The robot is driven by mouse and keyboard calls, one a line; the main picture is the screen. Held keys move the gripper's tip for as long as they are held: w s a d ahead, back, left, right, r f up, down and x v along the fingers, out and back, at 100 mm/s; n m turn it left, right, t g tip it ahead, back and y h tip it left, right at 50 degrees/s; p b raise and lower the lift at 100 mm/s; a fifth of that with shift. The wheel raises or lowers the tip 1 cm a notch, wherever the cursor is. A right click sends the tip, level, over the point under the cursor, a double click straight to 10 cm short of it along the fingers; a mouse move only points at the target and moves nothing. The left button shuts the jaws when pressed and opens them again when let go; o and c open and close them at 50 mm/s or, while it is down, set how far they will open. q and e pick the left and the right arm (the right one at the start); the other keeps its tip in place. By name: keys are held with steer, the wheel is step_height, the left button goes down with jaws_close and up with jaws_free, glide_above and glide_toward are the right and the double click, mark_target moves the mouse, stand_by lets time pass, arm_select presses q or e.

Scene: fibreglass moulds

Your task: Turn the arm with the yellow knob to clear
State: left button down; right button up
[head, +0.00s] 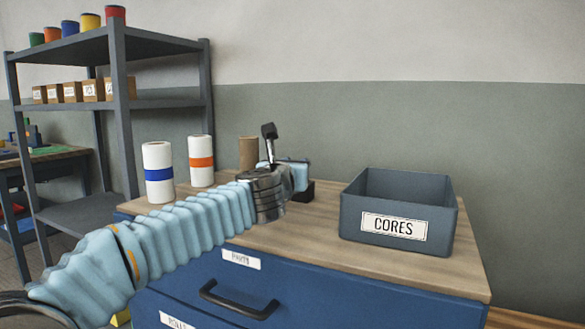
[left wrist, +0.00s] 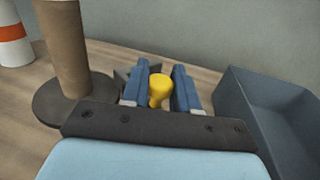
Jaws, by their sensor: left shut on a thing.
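A yellow knob (left wrist: 158,91) sits between the two blue fingers of my left gripper (left wrist: 160,88) in the left wrist view. The gripper is shut on it. The arm under the knob is mostly hidden by the fingers and the gripper body, so I cannot tell which way it points. In the head view my left gripper (head: 298,176) is over the cabinet top beside a black block (head: 302,191), and the knob is hidden. A brown cardboard tube (left wrist: 64,48) stands upright on a dark round base (left wrist: 48,108), left of the gripper. The tube also shows in the head view (head: 249,153). My right gripper is out of view.
A grey open box labelled CORES (head: 395,226) stands right of the gripper on the wooden cabinet top (head: 320,238). Two white rolls, one blue-banded (head: 158,160) and one orange-banded (head: 201,149), stand at the left. A grey shelf (head: 121,100) is behind them.

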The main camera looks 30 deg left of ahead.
arm_select(q)
steer(key=shift+d+r, duration=0.1)
steer(key=shift+r, duration=0.25)
steer(key=c, duration=0.9)
jaws_free()
steer(key=shift+c, duration=0.2)
steer(key=shift+f, duration=0.15)
steer(key=v, duration=1.3)
steer(key=shift+s+b, duration=0.3)
steer(key=shift+s, duration=0.1)
steer(key=shift+f, duration=0.15)
